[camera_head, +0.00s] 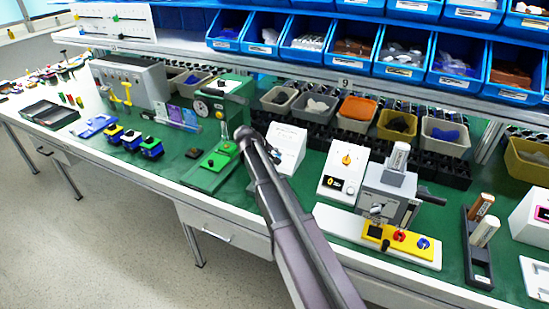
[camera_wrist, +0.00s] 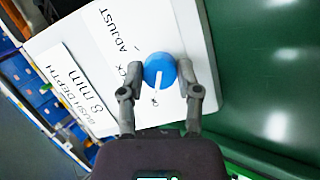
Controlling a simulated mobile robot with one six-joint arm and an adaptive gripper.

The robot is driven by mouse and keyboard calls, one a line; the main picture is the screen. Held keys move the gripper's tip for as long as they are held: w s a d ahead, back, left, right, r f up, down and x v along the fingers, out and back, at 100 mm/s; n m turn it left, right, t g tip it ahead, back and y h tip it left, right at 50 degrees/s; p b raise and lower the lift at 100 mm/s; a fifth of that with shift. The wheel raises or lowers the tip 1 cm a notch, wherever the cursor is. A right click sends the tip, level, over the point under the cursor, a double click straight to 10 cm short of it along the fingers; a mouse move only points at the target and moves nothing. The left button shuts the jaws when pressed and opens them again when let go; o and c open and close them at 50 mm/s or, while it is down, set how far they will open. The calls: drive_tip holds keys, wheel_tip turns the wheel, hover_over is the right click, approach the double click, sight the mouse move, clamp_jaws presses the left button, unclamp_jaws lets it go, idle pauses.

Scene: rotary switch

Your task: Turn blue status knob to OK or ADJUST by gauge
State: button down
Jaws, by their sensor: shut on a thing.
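The blue knob (camera_wrist: 160,68) sits on a sloped white panel (camera_wrist: 80,45). My gripper (camera_wrist: 156,66) is shut on it, one finger on each side. The knob's white line points down in the wrist view, towards a small OK label (camera_wrist: 154,101). The ADJUST label (camera_wrist: 113,33) is at the upper left; another label is partly hidden by the left finger. A card (camera_wrist: 75,88) reads "8 mm" under a depth heading.
A green base with a lever (camera_head: 212,165) stands left of my gripper. A white box with an orange knob (camera_head: 345,160) and a grey press (camera_head: 387,190) are to the right. Bins (camera_head: 355,108) line the back. Open green mat lies right of the panel in the wrist view.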

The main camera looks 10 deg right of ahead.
drive_tip(key=shift+c, duration=1.5)
unclamp_jaws()
drive_tip(key=shift+m, duration=0.4)
drive_tip(key=shift+r+m+y+p, duration=0.1)
drive_tip(key=shift+m+y+p, duration=0.3)
drive_tip(key=shift+m, duration=0.5)
drive_tip(key=m+y+p, duration=0.1)
drive_tip(key=m, duration=0.2)
drive_tip(key=shift+d+g, duration=0.1)
drive_tip(key=shift+g, duration=0.2)
drive_tip(key=m+y, duration=0.1)
drive_tip(key=m, duration=0.2)
drive_tip(key=m+p, duration=0.1)
drive_tip(key=m, duration=0.2)
drive_tip(key=shift+y, duration=0.4)
drive_tip(key=p+v, duration=1.3)
drive_tip(key=v, duration=0.1)
drive_tip(key=s+d+f+n+g+y+b, duration=0.1)
drive_tip(key=s+d+f+n, duration=0.1)
drive_tip(key=s, duration=1)
drive_tip(key=s+d+f+n+g+y+b, duration=0.1)
drive_tip(key=s+d+f+n+g+y, duration=0.1)
drive_tip(key=s, duration=1.1)
drive_tip(key=shift+d+n+y, duration=0.3)
drive_tip(key=shift+n, duration=0.5)
